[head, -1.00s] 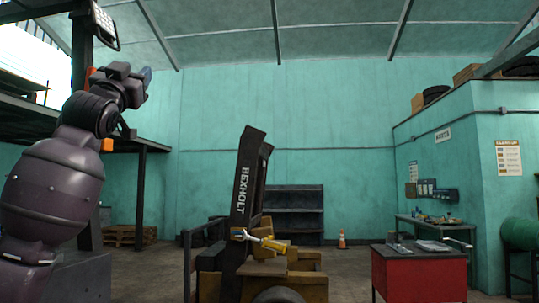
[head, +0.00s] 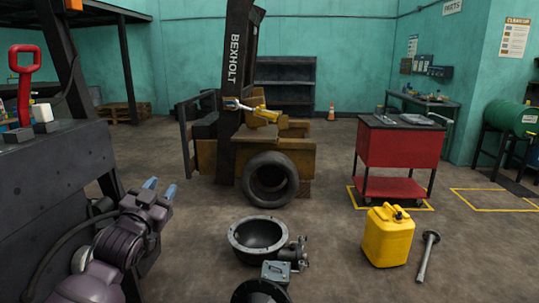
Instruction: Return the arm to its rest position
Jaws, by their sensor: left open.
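My left gripper (head: 160,188) shows at the lower left, on my dark purple arm, which comes in from the lower left edge. Its two blue fingertips stand apart with nothing between them. It points up and away from me over the floor. My right gripper is not in view. The stripped forklift (head: 234,100), with a dark mast lettered BEXHOLT and a worn yellow body, stands ahead in the middle, beyond the gripper.
A dark machine body (head: 50,175) with a red handle (head: 25,75) fills the left side, close to my arm. A black round housing (head: 258,238), a yellow can (head: 388,236) and a metal shaft (head: 427,257) are on the floor. A red cart (head: 400,148) stands at right.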

